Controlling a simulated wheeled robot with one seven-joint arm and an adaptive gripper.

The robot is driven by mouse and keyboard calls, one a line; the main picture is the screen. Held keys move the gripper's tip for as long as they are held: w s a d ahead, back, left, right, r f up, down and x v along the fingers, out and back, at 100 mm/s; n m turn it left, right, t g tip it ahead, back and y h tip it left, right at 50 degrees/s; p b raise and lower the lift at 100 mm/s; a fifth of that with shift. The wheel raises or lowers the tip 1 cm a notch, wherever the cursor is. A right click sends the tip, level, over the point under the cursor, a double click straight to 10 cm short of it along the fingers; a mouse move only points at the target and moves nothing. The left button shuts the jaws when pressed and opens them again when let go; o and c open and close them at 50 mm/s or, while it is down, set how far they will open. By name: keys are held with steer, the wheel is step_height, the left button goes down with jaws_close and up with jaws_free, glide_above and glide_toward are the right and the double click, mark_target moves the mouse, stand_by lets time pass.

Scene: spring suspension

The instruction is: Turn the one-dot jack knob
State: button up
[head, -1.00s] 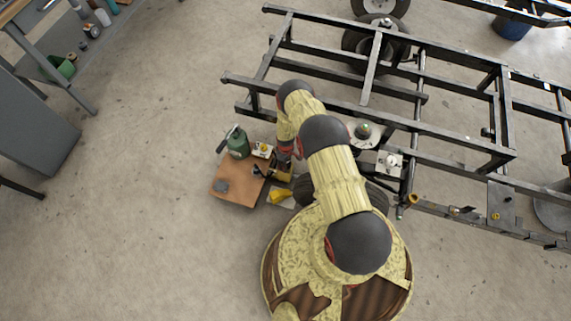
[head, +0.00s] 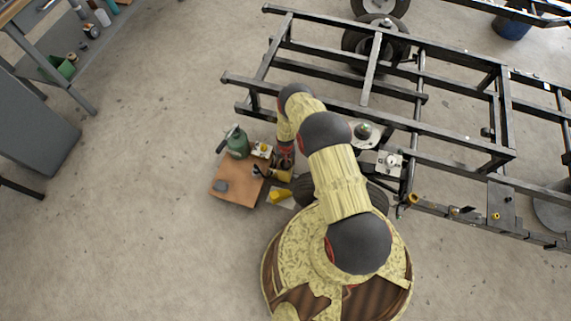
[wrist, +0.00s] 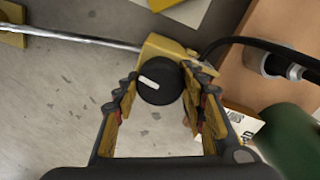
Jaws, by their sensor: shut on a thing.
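The jack knob (wrist: 160,82) is a round black knob with a white bar mark, on a yellow block (wrist: 163,48) in the wrist view. No dot on it can be made out. My gripper (wrist: 163,90) has its two fingers on either side of the knob, shut on it. In the head view my gripper (head: 266,172) is small and partly hidden by my arm, beside the yellow jack parts (head: 281,176) at the edge of a brown board.
A metal rod (wrist: 70,37) and a black hose (wrist: 255,41) run from the block.

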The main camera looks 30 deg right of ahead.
steer(key=m, duration=0.6)
steer(key=shift+m, duration=0.3)
steer(key=m, duration=0.5)
steer(key=shift+m, duration=0.3)
steer(key=o, duration=1.1)
steer(key=shift+o, duration=0.3)
steer(key=shift+r, duration=0.15)
step_height(320, 180, up, 12)
